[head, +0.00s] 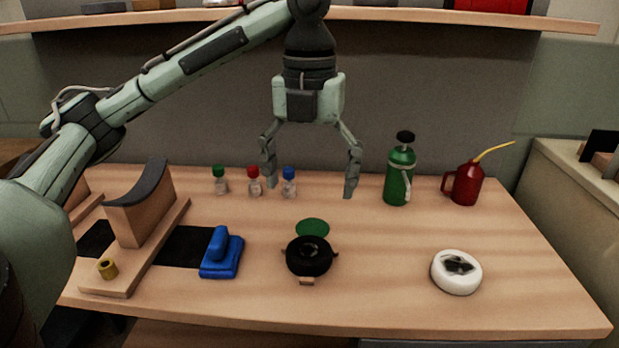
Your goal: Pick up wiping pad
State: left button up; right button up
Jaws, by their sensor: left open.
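A blue pad with a raised grip on top (221,255), which looks like the wiping pad, lies on the wooden workbench (390,260), left of the middle. Its near side and grip show clearly. My left gripper (310,184) hangs over the back middle of the bench, fingers spread and pointing down, with nothing between them. It is above, behind and to the right of the blue pad, well apart from it. My right gripper is not in view.
A wooden cradle with a dark curved top (145,205) stands left of the pad. Small capped bottles (254,183), a green canister (398,177) and a red oil can (467,186) stand behind. A black round container (309,257) and white ring (456,272) sit rightward, with clear bench between.

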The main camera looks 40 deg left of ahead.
aim_at(222, 257)
jog(key=u, duration=1.6)
